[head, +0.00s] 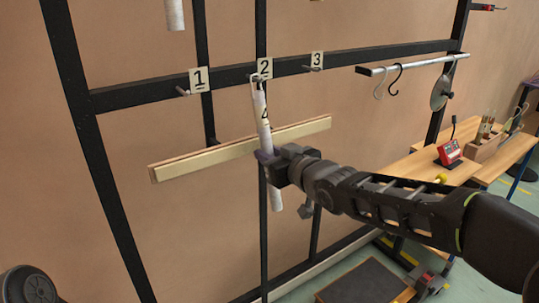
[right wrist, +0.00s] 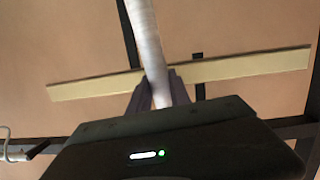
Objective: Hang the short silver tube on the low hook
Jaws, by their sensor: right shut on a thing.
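My right gripper (head: 270,165) is shut on a pale silver tube (head: 262,105), which stands nearly upright, its top tilted slightly left. The tube's lower end (head: 277,200) shows below the jaws. In the right wrist view, the tube (right wrist: 147,40) passes between the two dark fingers (right wrist: 160,92). A small loop at its top lies close to the hook (head: 258,77) by the number 2 plate; I cannot tell whether they touch. A mark like a 4 shows at the tube's upper part; any hook behind it is hidden. My left gripper is not in view.
A black frame carries hooks by plates 1 (head: 199,80) and 3 (head: 316,61). A wooden strip (head: 195,162) crosses behind the tube. Another pale tube (head: 175,12) hangs upper left. A rail (head: 415,63) with hooks and a disc juts out right, above a wooden bench (head: 415,165).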

